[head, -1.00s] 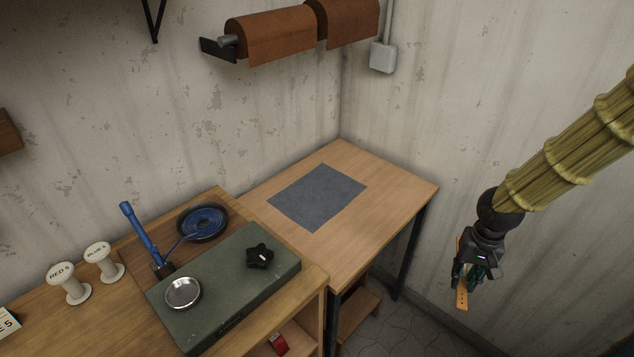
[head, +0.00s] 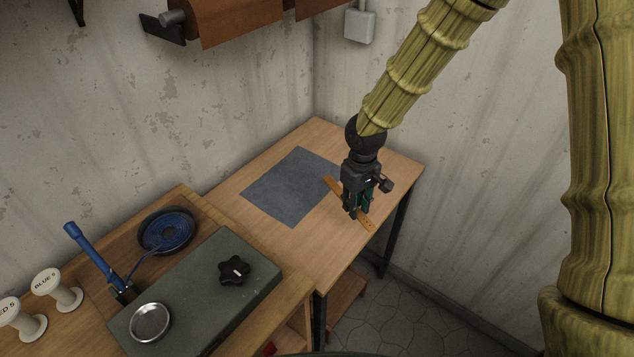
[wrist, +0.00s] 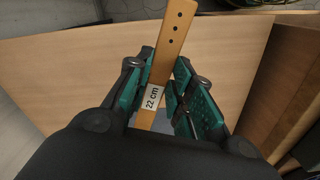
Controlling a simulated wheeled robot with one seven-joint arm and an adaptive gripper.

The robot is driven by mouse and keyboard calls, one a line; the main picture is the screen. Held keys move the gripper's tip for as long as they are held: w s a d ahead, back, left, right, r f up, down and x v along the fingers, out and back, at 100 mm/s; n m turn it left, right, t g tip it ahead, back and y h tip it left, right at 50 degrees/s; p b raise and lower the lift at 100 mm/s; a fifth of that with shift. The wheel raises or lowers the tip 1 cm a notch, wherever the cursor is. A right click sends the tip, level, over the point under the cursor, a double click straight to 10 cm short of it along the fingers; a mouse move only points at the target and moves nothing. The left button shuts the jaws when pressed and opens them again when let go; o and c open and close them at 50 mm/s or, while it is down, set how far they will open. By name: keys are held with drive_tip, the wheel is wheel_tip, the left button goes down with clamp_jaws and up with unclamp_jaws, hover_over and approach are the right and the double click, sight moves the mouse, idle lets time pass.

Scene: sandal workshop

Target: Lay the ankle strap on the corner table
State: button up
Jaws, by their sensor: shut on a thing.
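The ankle strap (wrist: 172,45) is a tan leather strip with punched holes and a white "22 cm" label. My gripper (wrist: 160,95) is shut on it near the label, with a green-padded finger on each side. In the head view my gripper (head: 357,212) holds the strap (head: 367,222) over the right part of the corner table (head: 290,240). The strap runs slantwise, one end near the grey mat's right edge. I cannot tell whether it touches the tabletop. The grey mat (head: 290,187) lies flat on the corner table.
A workbench at the left holds a green slab (head: 190,300) with a black star knob (head: 234,270) and a round metal dish (head: 151,322). Walls close off the table's back. The table's front part is clear.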

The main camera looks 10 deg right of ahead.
sight(346, 225)
drive_tip(key=n, duration=0.5)
drive_tip(key=shift+w+a+b, duration=0.25)
drive_tip(key=shift+b, duration=0.05)
drive_tip(key=n, duration=0.6)
drive_tip(key=shift+w+a+r+b, duration=0.15)
drive_tip(key=shift+w+b, duration=0.15)
drive_tip(key=shift+b, duration=0.1)
drive_tip(key=n, duration=0.5)
drive_tip(key=shift+w+a+r+n+b, duration=0.15)
drive_tip(key=shift+w+n+b, duration=0.2)
drive_tip(key=shift+n+b, duration=0.05)
drive_tip(key=n, duration=0.5)
drive_tip(key=shift+w+a+r+b, duration=0.1)
drive_tip(key=shift+w+r+b, duration=0.05)
drive_tip(key=shift+w+b, duration=0.15)
drive_tip(key=shift+f, duration=0.5)
drive_tip(key=shift+f+p, duration=0.8)
drive_tip(key=shift+f, duration=3.65)
drive_tip(key=shift+f, duration=0.15)
drive_tip(key=o, duration=0.8)
